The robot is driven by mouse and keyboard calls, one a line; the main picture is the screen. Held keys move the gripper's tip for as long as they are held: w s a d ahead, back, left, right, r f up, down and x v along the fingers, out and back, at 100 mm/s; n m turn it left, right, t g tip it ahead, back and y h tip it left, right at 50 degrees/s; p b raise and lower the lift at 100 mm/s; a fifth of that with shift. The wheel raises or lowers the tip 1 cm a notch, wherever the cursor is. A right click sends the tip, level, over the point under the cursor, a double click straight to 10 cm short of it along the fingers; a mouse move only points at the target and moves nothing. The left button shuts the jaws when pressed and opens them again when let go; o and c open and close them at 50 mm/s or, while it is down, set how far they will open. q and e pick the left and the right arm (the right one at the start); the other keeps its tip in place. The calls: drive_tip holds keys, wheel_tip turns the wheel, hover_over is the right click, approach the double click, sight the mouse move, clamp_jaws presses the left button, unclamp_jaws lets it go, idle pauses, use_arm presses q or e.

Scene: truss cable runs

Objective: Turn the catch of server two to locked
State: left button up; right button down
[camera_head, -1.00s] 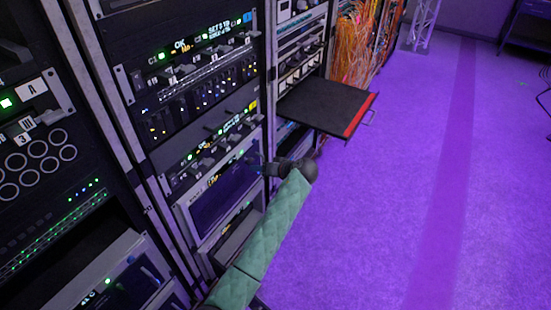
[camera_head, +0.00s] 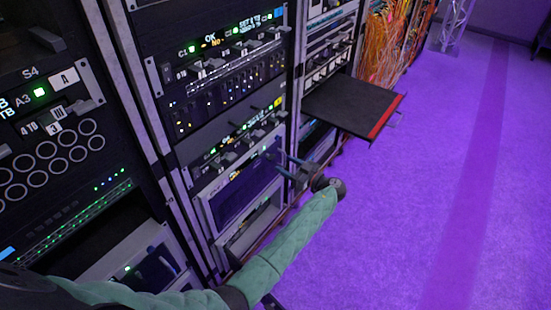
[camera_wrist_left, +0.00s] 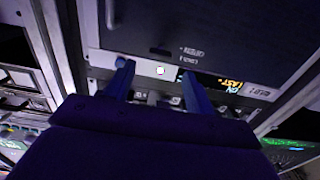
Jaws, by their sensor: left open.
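My left gripper (camera_head: 275,161) is open and empty in the head view, in front of the middle rack's lower units. In the left wrist view its two fingers (camera_wrist_left: 158,88) stand apart before a grey panel strip (camera_wrist_left: 160,70) with a small lit square and yellow lettering. A row of small catches (camera_head: 232,152) with green lights runs across the middle rack, left of the gripper. A higher row of similar catches (camera_head: 235,52) has lit labels. I cannot read which catch belongs to server two, or its setting. My right gripper is not in view.
A black shelf (camera_head: 345,105) with a red front edge juts out of the rack to the right of the gripper. Orange cables (camera_head: 385,45) hang behind it. A screen unit (camera_head: 235,195) sits below the lower catches. The purple floor (camera_head: 420,210) at right is clear.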

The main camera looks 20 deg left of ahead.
sight(274, 158)
use_arm(q)
drive_tip(key=shift+p+x, duration=0.65)
drive_tip(key=shift+x, duration=2.25)
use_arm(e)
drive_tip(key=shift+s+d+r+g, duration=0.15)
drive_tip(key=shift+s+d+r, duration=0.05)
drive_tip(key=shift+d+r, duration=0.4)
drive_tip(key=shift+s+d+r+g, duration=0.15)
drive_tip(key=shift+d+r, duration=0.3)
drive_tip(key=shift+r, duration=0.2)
use_arm(q)
drive_tip(key=c, duration=1)
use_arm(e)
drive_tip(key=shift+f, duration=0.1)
